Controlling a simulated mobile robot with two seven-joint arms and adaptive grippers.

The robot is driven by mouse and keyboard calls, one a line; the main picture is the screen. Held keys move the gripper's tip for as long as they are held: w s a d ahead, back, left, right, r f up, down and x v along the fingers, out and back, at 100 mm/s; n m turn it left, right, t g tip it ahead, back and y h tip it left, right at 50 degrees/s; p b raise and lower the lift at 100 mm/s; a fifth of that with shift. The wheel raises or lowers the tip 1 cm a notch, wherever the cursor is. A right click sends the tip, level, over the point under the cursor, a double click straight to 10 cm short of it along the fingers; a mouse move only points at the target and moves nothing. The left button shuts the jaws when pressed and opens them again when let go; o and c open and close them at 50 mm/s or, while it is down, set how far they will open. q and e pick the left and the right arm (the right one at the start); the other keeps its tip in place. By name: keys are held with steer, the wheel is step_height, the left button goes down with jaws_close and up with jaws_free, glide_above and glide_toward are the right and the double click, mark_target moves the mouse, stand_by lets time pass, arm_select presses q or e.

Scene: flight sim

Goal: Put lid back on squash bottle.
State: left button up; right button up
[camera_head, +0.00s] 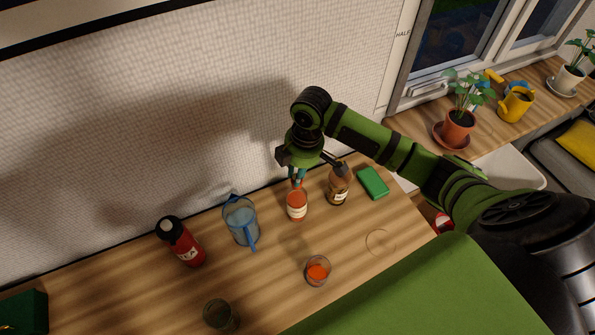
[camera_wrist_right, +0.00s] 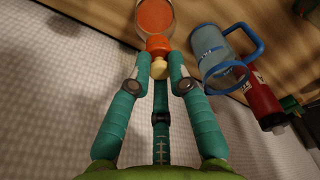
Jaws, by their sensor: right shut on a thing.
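The squash bottle (camera_head: 297,206), orange-red with a pale label, stands upright on the wooden counter near the wall. My right gripper (camera_head: 298,178) is directly above it, pointing down. I cannot tell whether the lid touches the bottle's neck. My left gripper is not in view.
A blue jug (camera_head: 241,222) and a red bottle (camera_head: 181,242) stand left of the squash bottle. A brown bottle (camera_head: 338,186) and a green sponge (camera_head: 373,183) are close on its right. A glass with orange liquid (camera_head: 317,270) and a dark glass (camera_head: 220,316) stand in front.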

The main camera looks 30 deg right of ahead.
steer(key=shift+p, duration=0.45)
steer(key=shift+f, duration=0.2)
stand_by(1.5)
steer(key=o, duration=0.9)
steer(key=shift+c, duration=0.2)
steer(key=o, duration=0.5)
steer(key=shift+r, duration=0.15)
steer(key=shift+r, duration=3.4)
